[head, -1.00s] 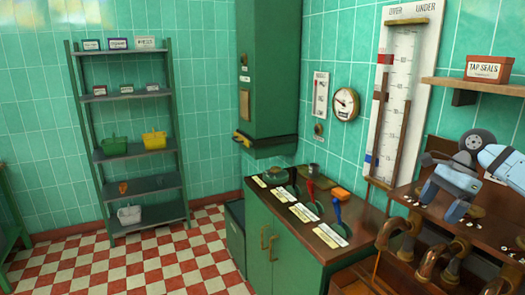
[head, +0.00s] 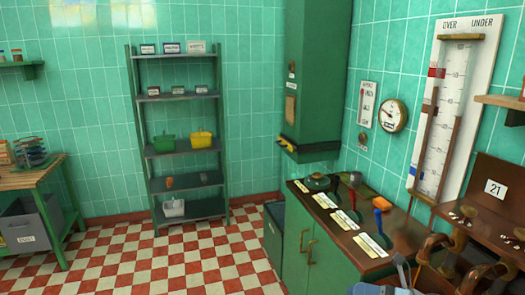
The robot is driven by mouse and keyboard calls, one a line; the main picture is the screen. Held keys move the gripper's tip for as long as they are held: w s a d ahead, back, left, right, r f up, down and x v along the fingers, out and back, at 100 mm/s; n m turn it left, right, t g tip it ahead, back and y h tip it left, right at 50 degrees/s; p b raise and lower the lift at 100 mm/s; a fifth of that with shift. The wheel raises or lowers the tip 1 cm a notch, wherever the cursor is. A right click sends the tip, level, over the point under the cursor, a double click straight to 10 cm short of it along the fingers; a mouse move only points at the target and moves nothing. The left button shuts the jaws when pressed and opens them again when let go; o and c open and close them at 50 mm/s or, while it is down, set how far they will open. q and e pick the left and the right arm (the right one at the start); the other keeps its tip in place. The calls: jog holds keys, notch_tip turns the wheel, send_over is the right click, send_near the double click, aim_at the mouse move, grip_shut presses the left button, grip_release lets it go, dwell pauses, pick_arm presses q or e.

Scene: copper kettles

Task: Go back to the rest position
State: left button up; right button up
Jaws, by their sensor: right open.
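My right gripper (head: 407,274) shows only in part at the bottom edge of the head view, right of centre. Its grey fingers are open with nothing seen between them. It is in front of the green cabinet's brown top (head: 398,232), near the copper pipe bends (head: 436,245). The rest of my right arm is mostly below the picture. My left gripper is not in view.
Shelves (head: 185,149) and a wooden table (head: 35,176) stand left. The checkered floor (head: 170,265) between is clear.

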jog(key=s+a+f+n+t+h+p, duration=0.1)
jog(key=s+f+n+h, duration=0.6)
jog(key=n, duration=1)
jog(key=s+a+f+n+t+h+p, duration=0.2)
jog(key=s+f+n+h, duration=0.6)
jog(key=s+f+n, duration=0.5)
jog(key=s+n+t+p, duration=0.1)
jog(key=s+n, duration=0.1)
jog(key=n, duration=0.3)
jog(key=shift+s+t, duration=0.15)
jog(key=shift+t, duration=0.25)
jog(key=shift+c, duration=0.5)
